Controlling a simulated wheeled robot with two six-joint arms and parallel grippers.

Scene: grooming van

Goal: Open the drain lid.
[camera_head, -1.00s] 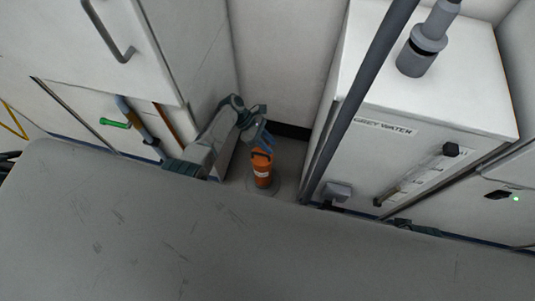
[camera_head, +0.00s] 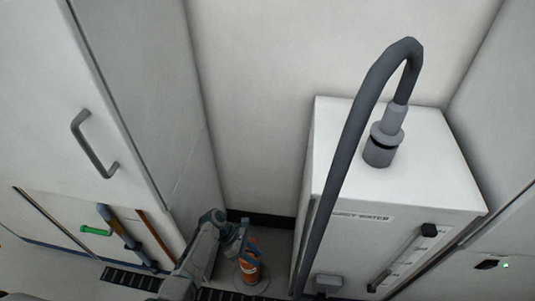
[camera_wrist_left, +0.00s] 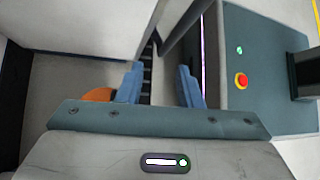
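I cannot make out for certain which part is the drain lid. A dark slotted strip (camera_head: 132,278) runs along the floor in the head view, and slots also show between my fingers in the left wrist view (camera_wrist_left: 148,68). My left gripper (camera_head: 243,250) is low between the cabinet and the tank, close to an orange cylinder (camera_head: 250,271) with a pale label. In the left wrist view my left gripper (camera_wrist_left: 160,85) has its blue fingers apart with nothing between them. Part of the orange cylinder (camera_wrist_left: 98,95) shows behind the left finger. My right gripper is not in view.
A white grey-water tank (camera_head: 335,250) stands at the right, with a dark hose (camera_head: 352,130) arching from its top fitting. A tall white cabinet (camera_head: 140,130) with a handle stands at the left. Long-handled tools (camera_head: 125,235) lean below it. Floor room between is narrow.

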